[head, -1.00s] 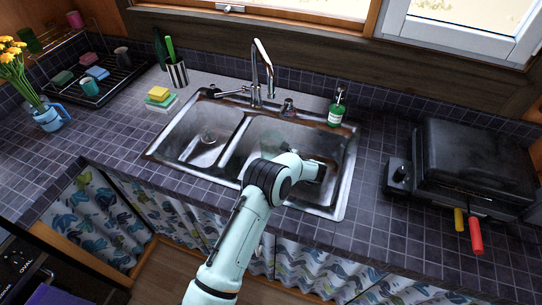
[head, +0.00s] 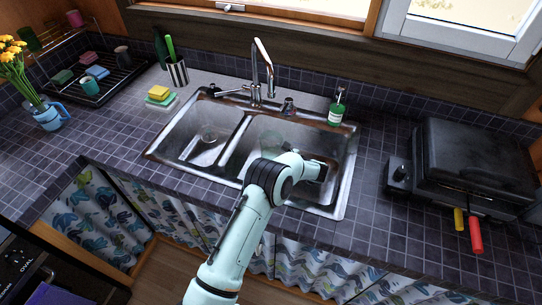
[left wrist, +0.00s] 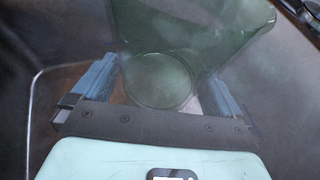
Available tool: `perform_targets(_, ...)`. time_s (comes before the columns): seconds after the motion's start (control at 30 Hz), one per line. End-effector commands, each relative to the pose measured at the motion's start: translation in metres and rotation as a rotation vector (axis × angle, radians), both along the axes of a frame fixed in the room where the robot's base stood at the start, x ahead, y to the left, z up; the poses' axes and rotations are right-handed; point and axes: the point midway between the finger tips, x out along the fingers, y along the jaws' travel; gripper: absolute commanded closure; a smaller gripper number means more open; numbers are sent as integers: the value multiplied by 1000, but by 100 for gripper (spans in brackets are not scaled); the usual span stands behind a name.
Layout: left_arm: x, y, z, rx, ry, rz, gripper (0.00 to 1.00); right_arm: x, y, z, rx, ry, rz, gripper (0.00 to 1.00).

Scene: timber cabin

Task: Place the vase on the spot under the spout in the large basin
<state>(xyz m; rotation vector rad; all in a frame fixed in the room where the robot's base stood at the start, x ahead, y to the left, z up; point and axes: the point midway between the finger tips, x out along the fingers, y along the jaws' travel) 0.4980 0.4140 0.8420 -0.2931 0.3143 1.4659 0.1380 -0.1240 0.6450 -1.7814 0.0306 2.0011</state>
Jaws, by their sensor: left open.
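The green see-through glass vase (left wrist: 190,25) is in the left wrist view, with a round end between my fingers and a wider part spreading out beyond them. My left gripper (left wrist: 162,76) is open, with one finger on each side of that round end; I cannot tell whether they touch it. In the head view my left arm reaches into the large basin (head: 343,185), the right one of the sink, and hides the fingers. A faint greenish round shape (head: 272,140) shows in that basin below the spout (head: 263,55). My right gripper is not in view.
The small basin (head: 205,152) is on the left. A green soap bottle (head: 336,113) stands behind the large basin on the right. Sponges (head: 159,93) and a striped cup (head: 177,72) stand on the left. A black grill (head: 470,165) is on the right counter.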

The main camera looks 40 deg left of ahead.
Motion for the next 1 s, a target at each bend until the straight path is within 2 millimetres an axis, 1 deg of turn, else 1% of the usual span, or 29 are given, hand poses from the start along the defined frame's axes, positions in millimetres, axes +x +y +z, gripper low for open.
perform_targets(0.03,-1,-10,0,-3,1,-4,0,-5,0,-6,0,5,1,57)
perform_targets(0.1,-3,-23,4,-3,1,-6,0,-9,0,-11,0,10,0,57)
perform_targets(0.3,-6,-65,21,-2,2,-6,0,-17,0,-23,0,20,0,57)
perform_targets(0.4,-8,-82,29,-4,2,-5,0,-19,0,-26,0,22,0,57)
perform_targets(0.5,-9,-94,34,-2,2,-4,0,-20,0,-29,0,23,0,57)
perform_targets(0.6,-10,-102,38,-1,2,-3,0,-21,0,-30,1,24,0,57)
perform_targets(0.7,-10,-105,40,-2,3,-1,0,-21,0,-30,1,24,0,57)
perform_targets(1.0,-10,-105,41,-2,3,-2,0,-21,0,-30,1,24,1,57)
